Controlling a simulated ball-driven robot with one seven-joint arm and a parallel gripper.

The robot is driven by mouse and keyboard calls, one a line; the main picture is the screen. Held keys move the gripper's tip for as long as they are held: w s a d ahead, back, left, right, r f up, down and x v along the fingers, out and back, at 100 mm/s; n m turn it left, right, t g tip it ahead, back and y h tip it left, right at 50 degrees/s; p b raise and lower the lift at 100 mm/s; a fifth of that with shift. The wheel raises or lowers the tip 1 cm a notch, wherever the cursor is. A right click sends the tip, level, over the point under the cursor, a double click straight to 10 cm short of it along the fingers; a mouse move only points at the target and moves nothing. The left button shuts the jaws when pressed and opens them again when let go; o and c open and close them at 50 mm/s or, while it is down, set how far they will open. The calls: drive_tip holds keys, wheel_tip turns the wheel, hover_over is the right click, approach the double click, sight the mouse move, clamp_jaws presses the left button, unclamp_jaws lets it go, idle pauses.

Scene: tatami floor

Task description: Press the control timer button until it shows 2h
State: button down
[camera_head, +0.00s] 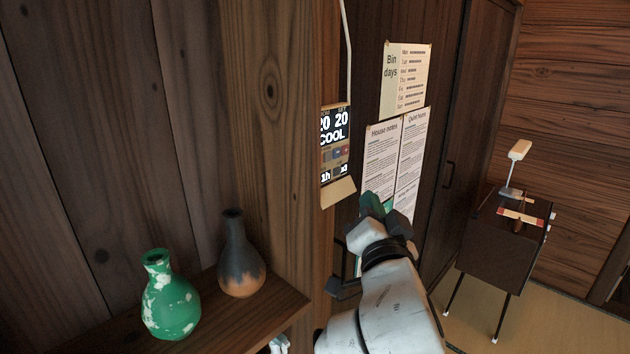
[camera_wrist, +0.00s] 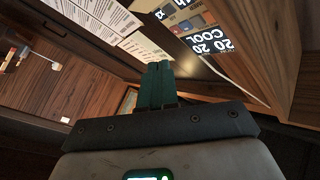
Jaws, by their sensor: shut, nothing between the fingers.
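The control panel (camera_head: 335,150) hangs on the wooden post in the head view. Its dark screen reads "20 20" and "COOL", with a row of small coloured buttons below. Under the buttons the display shows "1h" (camera_head: 326,177) and "x3". The panel also shows, turned over, in the wrist view (camera_wrist: 204,42). My gripper (camera_head: 376,205) is in front of the wall, below and to the right of the panel. In the wrist view its green fingers (camera_wrist: 157,80) are together and empty, apart from the panel. Which button is the timer cannot be told.
A green vase (camera_head: 169,305) and a dark brown vase (camera_head: 240,265) stand on a wooden shelf at lower left. Paper notices (camera_head: 395,155) hang right of the panel.

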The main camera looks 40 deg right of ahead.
drive_tip(key=shift+w+a+b, duration=0.1)
drive_tip(key=shift+w+b, duration=0.55)
drive_tip(key=shift+w, duration=3.65)
drive_tip(key=shift+w, duration=0.15)
drive_tip(key=shift+w+b, duration=0.15)
drive_tip(key=shift+b, duration=0.2)
